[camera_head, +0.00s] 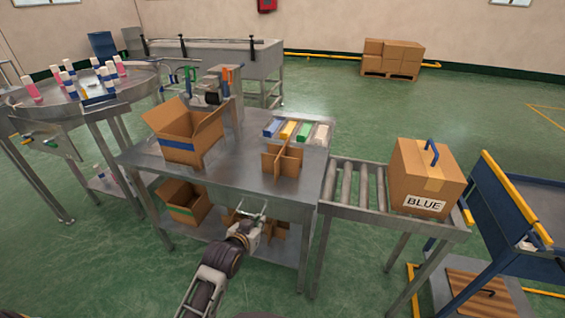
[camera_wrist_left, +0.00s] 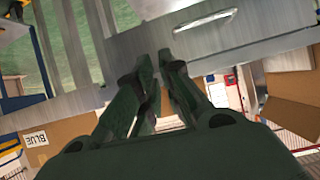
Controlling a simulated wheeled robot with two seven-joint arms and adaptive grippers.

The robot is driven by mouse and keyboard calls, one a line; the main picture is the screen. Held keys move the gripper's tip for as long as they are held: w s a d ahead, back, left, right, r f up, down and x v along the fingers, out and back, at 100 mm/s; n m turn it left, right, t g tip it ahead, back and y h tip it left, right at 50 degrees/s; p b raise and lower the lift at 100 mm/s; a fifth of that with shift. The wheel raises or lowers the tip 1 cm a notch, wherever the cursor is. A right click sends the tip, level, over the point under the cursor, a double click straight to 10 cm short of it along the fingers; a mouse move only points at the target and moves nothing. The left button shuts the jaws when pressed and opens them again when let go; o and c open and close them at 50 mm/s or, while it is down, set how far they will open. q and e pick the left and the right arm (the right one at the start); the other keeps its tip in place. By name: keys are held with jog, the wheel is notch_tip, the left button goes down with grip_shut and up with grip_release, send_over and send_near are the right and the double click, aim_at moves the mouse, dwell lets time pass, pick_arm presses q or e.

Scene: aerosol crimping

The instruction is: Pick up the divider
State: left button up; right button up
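A brown cardboard divider (camera_head: 281,160) of crossed panels stands upright on the metal worktable (camera_head: 235,185), right of the open carton (camera_head: 187,135). More cardboard divider-like pieces (camera_head: 279,231) sit on the lower shelf, partly hidden by my left gripper. My left gripper (camera_head: 252,212) is at the table's front edge, below and in front of the divider and apart from it. In the left wrist view its dark fingertips (camera_wrist_left: 162,57) lie close together with nothing visibly held. How far they are parted is unclear. My right gripper is out of view.
Blue, yellow, green and pale packs (camera_head: 296,131) lie behind the divider. A closed carton marked BLUE (camera_head: 426,178) sits on the roller conveyor (camera_head: 357,186) to the right. A blue cart (camera_head: 512,215) stands farther right. A round table (camera_head: 75,104) with bottles is at left.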

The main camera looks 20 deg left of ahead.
pick_arm(q)
jog(key=w+r+t, duration=0.5)
jog(key=w+r, duration=0.3)
jog(key=r, duration=0.1)
jog(key=shift+n+t, duration=0.3)
jog(key=shift+t, duration=0.1)
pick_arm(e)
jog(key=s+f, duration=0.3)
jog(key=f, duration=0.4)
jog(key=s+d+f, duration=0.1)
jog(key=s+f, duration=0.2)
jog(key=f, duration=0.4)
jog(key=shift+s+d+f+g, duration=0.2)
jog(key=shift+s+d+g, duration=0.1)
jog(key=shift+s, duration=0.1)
pick_arm(q)
jog(key=shift+w+r, duration=0.1)
jog(key=shift+w, duration=0.15)
jog(key=w, duration=0.5)
jog(key=shift+w+d+b, duration=0.1)
jog(key=shift+w+b, duration=0.1)
jog(key=shift+b, duration=0.15)
jog(key=shift+w, duration=1.4)
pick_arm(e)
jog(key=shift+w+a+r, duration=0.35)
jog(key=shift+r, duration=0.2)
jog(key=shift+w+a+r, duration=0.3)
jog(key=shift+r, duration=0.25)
